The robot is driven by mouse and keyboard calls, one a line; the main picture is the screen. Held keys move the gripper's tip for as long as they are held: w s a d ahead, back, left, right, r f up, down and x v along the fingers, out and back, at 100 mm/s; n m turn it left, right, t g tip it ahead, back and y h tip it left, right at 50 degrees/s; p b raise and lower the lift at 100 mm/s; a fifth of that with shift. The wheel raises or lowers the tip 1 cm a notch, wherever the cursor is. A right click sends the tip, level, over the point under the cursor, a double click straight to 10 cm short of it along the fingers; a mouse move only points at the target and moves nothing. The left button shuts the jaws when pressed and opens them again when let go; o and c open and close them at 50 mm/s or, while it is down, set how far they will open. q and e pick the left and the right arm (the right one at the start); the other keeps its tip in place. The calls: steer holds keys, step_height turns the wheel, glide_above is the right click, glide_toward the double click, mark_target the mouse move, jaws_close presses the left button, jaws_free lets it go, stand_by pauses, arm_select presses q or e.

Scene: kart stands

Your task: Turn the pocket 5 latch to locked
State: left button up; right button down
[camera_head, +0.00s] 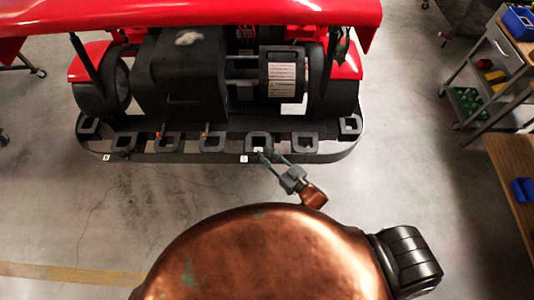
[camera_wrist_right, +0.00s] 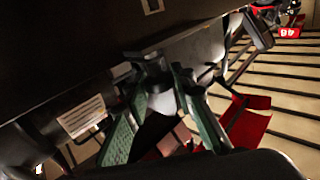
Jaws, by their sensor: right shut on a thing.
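The dark rear bumper of the kart carries a row of square pockets. My right gripper (camera_head: 266,155) reaches up to a pocket (camera_head: 258,137) right of the bumper's middle, with a small white label by it. Its number is too small to read. In the right wrist view, the green-padded fingers of my right gripper (camera_wrist_right: 163,82) are shut on a small grey part, seemingly the latch (camera_wrist_right: 160,101), below a dark panel. Whether the latch stands at locked cannot be told, as the fingers cover much of it. My left gripper is not in view.
The red kart (camera_head: 200,14) stands above the bumper (camera_head: 185,157). Other pockets sit left and right along it. A wheeled trolley (camera_head: 490,60) with coloured bins and a wooden bench (camera_head: 515,165) stand at the right. The floor in front of the bumper is clear.

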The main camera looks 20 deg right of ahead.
steer(key=c, duration=1.7)
jaws_free()
steer(key=shift+o, duration=0.2)
steer(key=v, duration=1.2)
